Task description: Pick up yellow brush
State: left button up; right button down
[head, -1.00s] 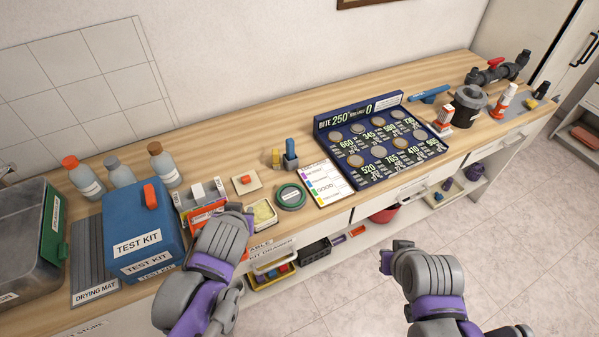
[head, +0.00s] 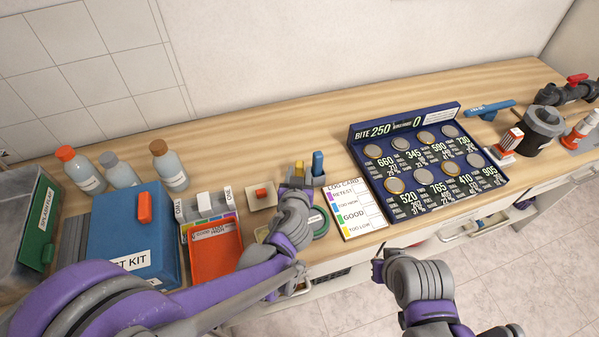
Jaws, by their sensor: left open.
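A small yellow piece (head: 298,168), likely the yellow brush, stands upright beside a blue one (head: 318,163) in a small grey holder (head: 319,181) at the back of the counter. My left gripper (head: 296,183) is at the holder, right by the yellow piece and covering its lower part. It is open; I cannot tell whether its fingers touch the yellow piece. My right gripper (head: 378,264) hangs in front of the counter, over the floor, away from the holder. Its fingers are too small to read.
A green ring (head: 320,222) lies under my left wrist. The log card (head: 357,208) and blue coin board (head: 352,138) are to the right. An orange tray (head: 215,255), blue test kit (head: 130,225) and bottles (head: 170,167) are left. The counter behind the holder is clear.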

aim_at(299, 168)
pick_arm(q)
jog(key=x, duration=0.5)
jog(key=shift+a+f, duration=0.15)
jog(key=shift+s, duration=0.1)
grip_shut()
